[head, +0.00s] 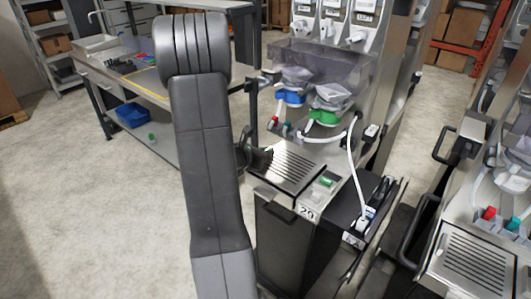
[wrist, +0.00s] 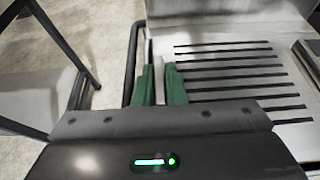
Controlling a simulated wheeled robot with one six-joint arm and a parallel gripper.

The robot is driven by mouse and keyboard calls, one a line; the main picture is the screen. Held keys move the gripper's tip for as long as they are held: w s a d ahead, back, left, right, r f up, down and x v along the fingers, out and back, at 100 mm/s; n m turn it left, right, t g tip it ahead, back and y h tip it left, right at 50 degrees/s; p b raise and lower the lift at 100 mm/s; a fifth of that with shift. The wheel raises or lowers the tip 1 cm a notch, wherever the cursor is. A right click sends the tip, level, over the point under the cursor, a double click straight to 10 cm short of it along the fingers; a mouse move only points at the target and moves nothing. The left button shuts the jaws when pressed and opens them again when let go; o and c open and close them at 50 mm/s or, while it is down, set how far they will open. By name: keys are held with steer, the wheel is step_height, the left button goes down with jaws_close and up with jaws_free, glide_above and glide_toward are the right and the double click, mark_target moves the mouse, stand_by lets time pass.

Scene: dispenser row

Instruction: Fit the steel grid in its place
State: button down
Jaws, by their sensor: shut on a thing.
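The steel grid (head: 288,172), a flat plate with dark parallel slots, lies over the top of the dispenser's base, in front of the bowls and spouts. In the wrist view the grid (wrist: 225,72) extends right from my fingers. My gripper (head: 262,160) is at the grid's left edge, partly hidden by my arm in the head view. In the wrist view its green fingertips (wrist: 161,85) are shut on the grid's near left edge, with a narrow gap between them. I cannot tell whether the grid sits flush.
A small device with a green display (head: 327,181) lies right of the grid. A white hose (head: 353,165) hangs beside it. A second dispenser with its own grid (head: 478,262) stands at right. A workbench (head: 160,90) with a blue bin (head: 133,115) is at left. Open floor lies at left.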

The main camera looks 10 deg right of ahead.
steer(key=shift+f, duration=0.25)
steer(key=c, duration=1.4)
jaws_free()
steer(key=b+v, duration=0.2)
steer(key=v, duration=1.1)
steer(key=shift+s+a+r, duration=0.15)
steer(key=shift+s+a, duration=0.1)
steer(key=p+x, duration=0.1)
steer(key=x, duration=1.3)
steer(key=shift+p, duration=0.3)
steer(key=shift+r, duration=0.2)
steer(key=shift+a, duration=0.1)
steer(key=shift+f, duration=0.1)
